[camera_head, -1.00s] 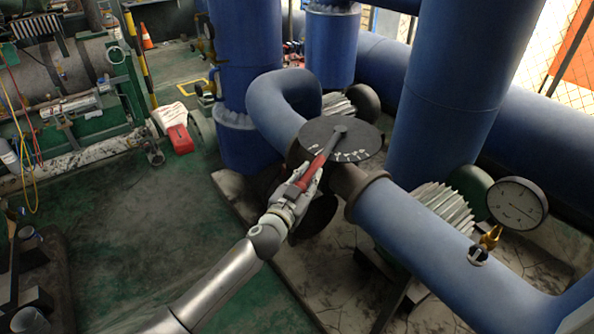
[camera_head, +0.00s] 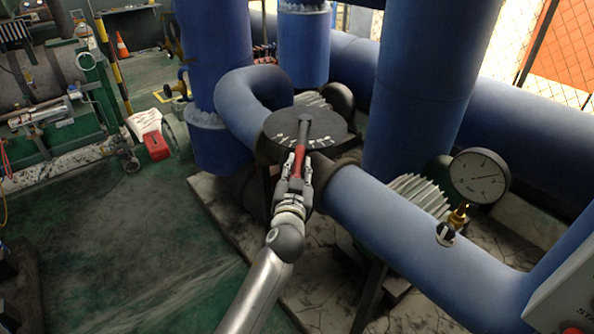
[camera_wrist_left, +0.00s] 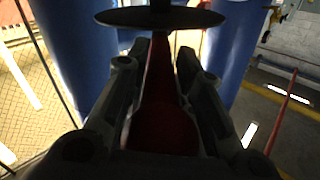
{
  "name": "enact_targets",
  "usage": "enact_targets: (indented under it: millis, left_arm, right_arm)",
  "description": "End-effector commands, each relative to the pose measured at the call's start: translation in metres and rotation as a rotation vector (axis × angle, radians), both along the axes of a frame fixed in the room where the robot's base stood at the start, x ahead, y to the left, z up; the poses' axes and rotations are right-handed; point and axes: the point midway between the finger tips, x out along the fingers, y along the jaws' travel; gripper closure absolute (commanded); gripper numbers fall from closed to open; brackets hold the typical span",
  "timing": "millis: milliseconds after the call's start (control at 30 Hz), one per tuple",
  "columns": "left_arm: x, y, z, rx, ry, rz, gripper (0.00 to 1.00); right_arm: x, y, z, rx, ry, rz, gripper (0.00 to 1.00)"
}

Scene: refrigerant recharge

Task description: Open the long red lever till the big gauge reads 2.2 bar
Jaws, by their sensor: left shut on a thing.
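The long red lever (camera_head: 301,158) is pivoted on a dark round dial plate (camera_head: 327,128) with white marks, on top of the blue pipe. It points toward the front in the head view. My left gripper (camera_head: 297,170) is shut on its red handle. In the left wrist view the lever (camera_wrist_left: 160,90) runs between the two fingers (camera_wrist_left: 161,75), under the dark disc (camera_wrist_left: 158,17). The big gauge (camera_head: 480,176) stands on a brass fitting on the pipe at the right. Its needle points up and to the right; the figures are too small to read. My right gripper is out of view.
Thick blue pipes (camera_head: 430,85) rise behind the valve and run to the right (camera_head: 400,215). A grey panel (camera_head: 565,305) with a red button is at the lower right. A red object (camera_head: 156,146) lies on the green floor, which is open at the left.

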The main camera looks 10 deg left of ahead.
Motion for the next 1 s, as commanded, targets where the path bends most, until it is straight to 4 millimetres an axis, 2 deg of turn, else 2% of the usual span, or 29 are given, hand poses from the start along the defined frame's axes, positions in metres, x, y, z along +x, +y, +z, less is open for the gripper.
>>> enact_targets:
  millis: [33, 133, 167, 300, 733, 867, 1000]
  left_arm:
    - [-0.001, -0.002, -0.006, -0.003, 0.011, -0.004, 1.00]
    - [-0.001, -0.002, -0.006, -0.003, 0.011, -0.004, 1.00]
    - [-0.001, -0.002, -0.006, -0.003, 0.010, -0.003, 0.73]
    - [-0.001, -0.001, -0.006, -0.003, 0.011, -0.003, 0.55]
    - [-0.005, -0.001, -0.002, -0.002, 0.004, 0.000, 0.54]
    - [-0.021, -0.003, -0.003, -0.005, 0.006, 0.000, 0.54]
    - [-0.048, -0.006, -0.004, -0.005, 0.007, 0.000, 0.54]
  right_arm:
    - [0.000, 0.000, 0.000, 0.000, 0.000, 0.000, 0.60]
    - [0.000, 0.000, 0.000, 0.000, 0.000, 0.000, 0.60]
    - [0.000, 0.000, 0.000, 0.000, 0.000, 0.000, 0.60]
    - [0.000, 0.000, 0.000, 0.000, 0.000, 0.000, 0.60]
    - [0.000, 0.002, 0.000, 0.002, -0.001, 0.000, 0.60]
    - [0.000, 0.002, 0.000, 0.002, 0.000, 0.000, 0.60]
    - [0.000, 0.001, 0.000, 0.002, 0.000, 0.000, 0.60]
